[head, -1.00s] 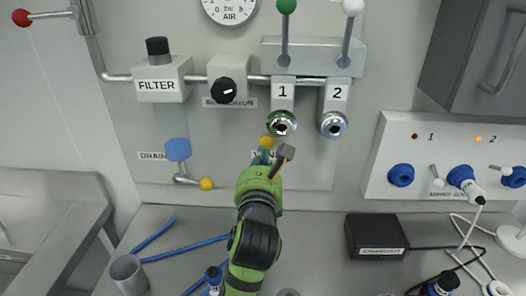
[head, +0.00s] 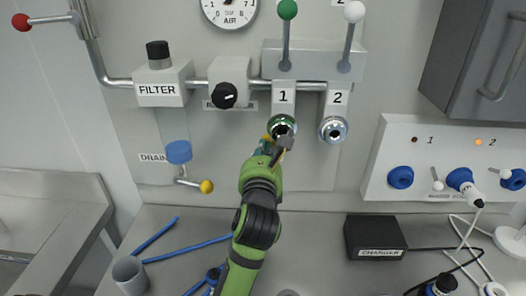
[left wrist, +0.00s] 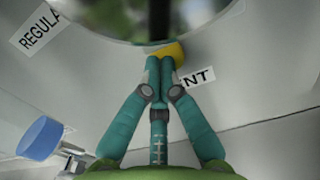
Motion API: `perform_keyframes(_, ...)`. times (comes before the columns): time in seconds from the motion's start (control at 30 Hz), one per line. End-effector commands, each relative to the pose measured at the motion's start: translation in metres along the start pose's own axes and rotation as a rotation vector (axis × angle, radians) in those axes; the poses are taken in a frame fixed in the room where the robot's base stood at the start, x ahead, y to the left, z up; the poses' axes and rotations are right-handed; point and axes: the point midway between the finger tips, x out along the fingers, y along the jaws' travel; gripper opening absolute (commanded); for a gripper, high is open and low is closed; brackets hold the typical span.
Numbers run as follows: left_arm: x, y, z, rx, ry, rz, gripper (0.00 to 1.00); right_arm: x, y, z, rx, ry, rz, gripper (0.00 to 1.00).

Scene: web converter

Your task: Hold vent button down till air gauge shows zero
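The yellow vent button (left wrist: 170,52) sits on the panel above a label of which "NT" shows in the left wrist view. My left gripper (left wrist: 158,66) has its teal fingers together, with the tips at the button's lower left edge; I cannot tell whether they touch or press it. In the head view the left gripper (head: 268,146) is below outlet 1 and covers the label and most of the button. The air gauge (head: 230,10) is cut off by the top edge, and I cannot read its needle. My right gripper is not in view.
The chrome outlet 1 (head: 282,126) is just above the left gripper, with outlet 2 (head: 333,130) to its right. The regulator knob (head: 224,95) and the drain valve's yellow knob (head: 207,187) are to the left. A charger (head: 375,236) lies on the bench.

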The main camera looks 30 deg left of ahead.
Motion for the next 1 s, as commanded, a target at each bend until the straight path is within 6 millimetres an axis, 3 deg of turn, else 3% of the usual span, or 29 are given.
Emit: perform_keyframes(1.0,0.0006,0.0011,-0.0015,0.001,0.003,0.003,0.0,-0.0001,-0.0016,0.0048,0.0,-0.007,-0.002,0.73)
